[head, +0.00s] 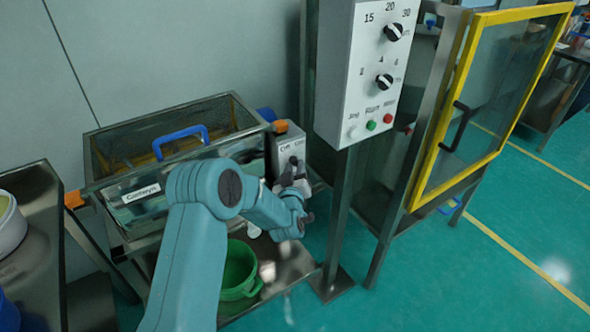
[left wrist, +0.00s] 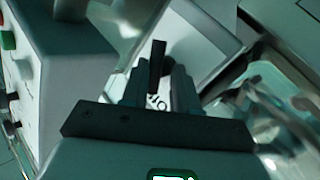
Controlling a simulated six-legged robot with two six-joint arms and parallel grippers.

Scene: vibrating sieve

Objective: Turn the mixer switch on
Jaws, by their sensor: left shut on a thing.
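The mixer switch is a black lever on a small light-grey box (head: 287,147) at the right end of the sieve; lettering shows above it. My left gripper (head: 294,180) is at the front of this box, seen partly behind my own wrist. In the left wrist view the black switch lever (left wrist: 157,62) stands between the two fingers of my left gripper (left wrist: 160,88), which are shut on it. Part of the box's white face with dark print shows below the lever. The lever's base is hidden by the fingers. My right gripper is not in view.
A grey control panel (head: 346,70) with two black knobs and several buttons stands on a post close right of the gripper. The sieve (head: 140,200) has a blue handle (head: 180,137). A green pot (head: 240,272) sits below. A yellow-framed door (head: 432,150) stands open at right.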

